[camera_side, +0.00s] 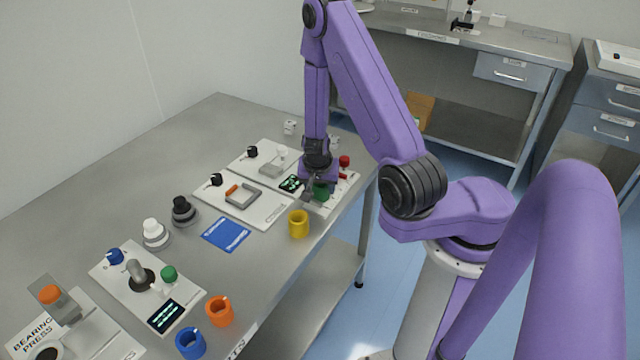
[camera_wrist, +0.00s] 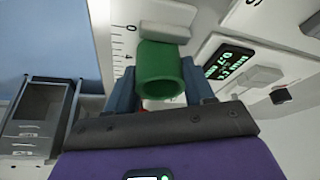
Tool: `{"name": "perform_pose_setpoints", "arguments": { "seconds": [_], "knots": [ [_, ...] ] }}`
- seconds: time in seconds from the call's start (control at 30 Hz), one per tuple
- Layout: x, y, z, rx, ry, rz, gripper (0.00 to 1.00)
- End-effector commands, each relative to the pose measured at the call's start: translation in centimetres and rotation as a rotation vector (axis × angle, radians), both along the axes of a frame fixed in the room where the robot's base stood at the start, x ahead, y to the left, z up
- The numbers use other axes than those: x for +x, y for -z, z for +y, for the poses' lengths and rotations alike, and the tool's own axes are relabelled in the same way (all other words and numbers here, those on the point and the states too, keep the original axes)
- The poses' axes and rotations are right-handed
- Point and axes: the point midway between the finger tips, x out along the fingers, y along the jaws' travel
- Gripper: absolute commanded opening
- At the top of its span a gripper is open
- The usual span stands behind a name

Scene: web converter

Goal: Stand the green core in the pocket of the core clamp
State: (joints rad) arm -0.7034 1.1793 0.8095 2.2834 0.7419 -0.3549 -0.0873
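The green core (camera_side: 321,192) is a short hollow cylinder at the far right edge of the bench. In the wrist view the green core (camera_wrist: 160,72) sits between both fingers, which appear to touch its sides. My gripper (camera_side: 318,188) points down and is shut on it. A pale grey block (camera_wrist: 165,32) lies just beyond the core, beside a printed scale. A grey U-shaped fixture (camera_side: 243,196) with an orange piece, possibly the core clamp, sits on a white plate left of my gripper. No core shows in it. Its label is not readable.
A yellow core (camera_side: 298,224) stands in front of my gripper. Orange (camera_side: 220,310) and blue (camera_side: 190,343) cores stand near the front edge. A blue mat (camera_side: 226,234) lies flat. Black (camera_side: 184,211) and white (camera_side: 155,234) knobbed pieces stand to the left. The back left bench is clear.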

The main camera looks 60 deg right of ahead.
Motion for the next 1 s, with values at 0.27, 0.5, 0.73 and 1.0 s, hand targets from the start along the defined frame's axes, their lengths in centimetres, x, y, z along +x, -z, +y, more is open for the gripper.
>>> {"name": "perform_pose_setpoints", "arguments": {
  "seconds": [0.27,0.5,0.73,1.0],
  "knots": [
    [0.0,0.0,0.0,0.0,0.0,0.0,0.78],
    [0.0,-0.1,0.0,-0.001,0.0,-0.001,0.78],
    [-0.2,-1.9,0.6,-0.001,-0.001,-0.003,0.78],
    [-0.7,-4.9,1.8,-0.002,-0.002,-0.005,0.78]
  ]
}}
